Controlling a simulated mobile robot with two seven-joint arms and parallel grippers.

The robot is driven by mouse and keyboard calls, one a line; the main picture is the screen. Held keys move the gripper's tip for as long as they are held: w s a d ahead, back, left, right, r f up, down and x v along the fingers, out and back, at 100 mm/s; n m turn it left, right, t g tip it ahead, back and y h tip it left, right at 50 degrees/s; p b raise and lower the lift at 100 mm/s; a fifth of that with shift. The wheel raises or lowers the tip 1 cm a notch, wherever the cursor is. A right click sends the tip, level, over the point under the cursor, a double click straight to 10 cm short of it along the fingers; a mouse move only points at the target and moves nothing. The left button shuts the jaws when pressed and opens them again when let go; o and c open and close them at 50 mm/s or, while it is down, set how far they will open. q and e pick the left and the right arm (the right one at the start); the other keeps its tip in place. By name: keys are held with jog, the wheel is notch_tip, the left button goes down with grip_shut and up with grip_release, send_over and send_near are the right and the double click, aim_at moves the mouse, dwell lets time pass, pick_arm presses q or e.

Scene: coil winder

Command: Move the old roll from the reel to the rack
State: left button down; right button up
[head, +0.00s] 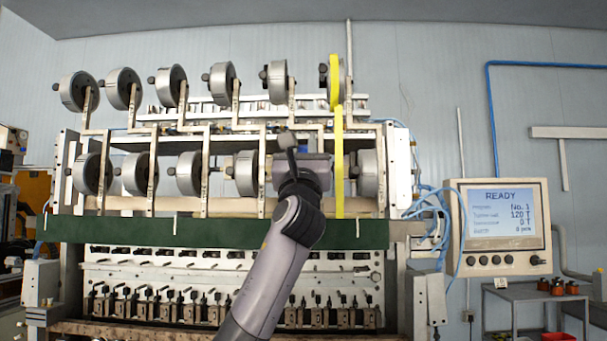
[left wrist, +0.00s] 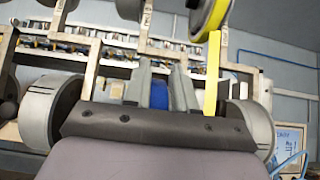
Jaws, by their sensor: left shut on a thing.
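My left gripper (head: 301,168) is raised in front of the lower row of reels, over the place between two grey reels. The rack is not clearly identifiable. My right gripper is not in view.
A yellow roll (head: 335,82) is on the upper right reel, its yellow strip (head: 338,165) hanging down just right of my gripper. Grey reels (head: 243,173) stand close on the left, one (head: 368,174) on the right. A green panel (head: 200,232) runs below. A screen (head: 500,225) reads READY.

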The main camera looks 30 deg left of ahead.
pick_arm(q)
jog(key=shift+s+a, duration=0.2)
jog(key=shift+a, duration=0.15)
dwell(0.5)
jog(key=c, duration=1.4)
grip_release()
jog(key=shift+o, duration=0.2)
jog(key=shift+w+f, duration=0.1)
grip_shut()
jog(key=shift+r, duration=0.3)
jog(key=shift+s+a, duration=0.65)
jog(key=shift+a, duration=0.35)
jog(key=shift+s+a, duration=0.65)
jog(key=shift+a, duration=0.35)
